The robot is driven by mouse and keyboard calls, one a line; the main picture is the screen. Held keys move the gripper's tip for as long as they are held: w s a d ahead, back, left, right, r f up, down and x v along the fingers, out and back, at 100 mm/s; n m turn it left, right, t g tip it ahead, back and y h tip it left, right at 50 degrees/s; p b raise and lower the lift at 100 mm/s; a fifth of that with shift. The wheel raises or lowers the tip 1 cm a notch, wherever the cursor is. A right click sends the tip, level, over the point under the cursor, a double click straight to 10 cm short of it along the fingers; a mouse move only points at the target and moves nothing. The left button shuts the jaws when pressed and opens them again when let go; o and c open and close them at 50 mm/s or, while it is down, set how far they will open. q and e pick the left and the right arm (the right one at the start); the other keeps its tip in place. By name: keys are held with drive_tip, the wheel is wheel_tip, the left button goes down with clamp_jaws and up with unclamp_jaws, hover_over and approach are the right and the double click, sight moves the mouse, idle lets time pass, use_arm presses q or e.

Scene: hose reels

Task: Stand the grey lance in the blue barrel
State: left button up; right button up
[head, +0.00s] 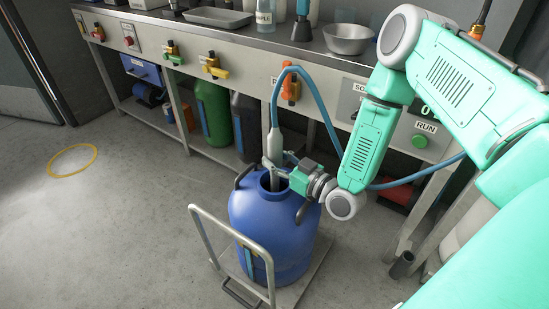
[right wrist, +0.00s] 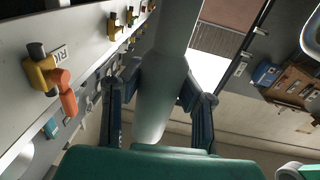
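The grey lance (head: 274,147) stands nearly upright over the mouth of the blue barrel (head: 262,222), with its lower end inside the opening. A blue hose (head: 316,92) arches from its top. My right gripper (head: 273,166) is just above the barrel's rim, with its fingers closed around the lance. In the right wrist view the lance (right wrist: 163,85) sits between both fingertips (right wrist: 161,85), which appear to touch its sides. How deep the lance's tip reaches is hidden by the barrel. My left gripper is not in view.
The barrel stands on a trolley with a grey handle (head: 228,240). Behind it is a workbench (head: 255,62) with coloured valves, bowls and bottles. A green cylinder (head: 212,112) stands beneath. The floor at left is clear, with a yellow ring (head: 72,160).

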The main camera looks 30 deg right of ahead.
drive_tip(key=o, duration=0.4)
drive_tip(key=shift+s, duration=0.1)
drive_tip(key=v, duration=1.1)
drive_tip(key=shift+s+d, duration=0.2)
drive_tip(key=shift+s, duration=0.15)
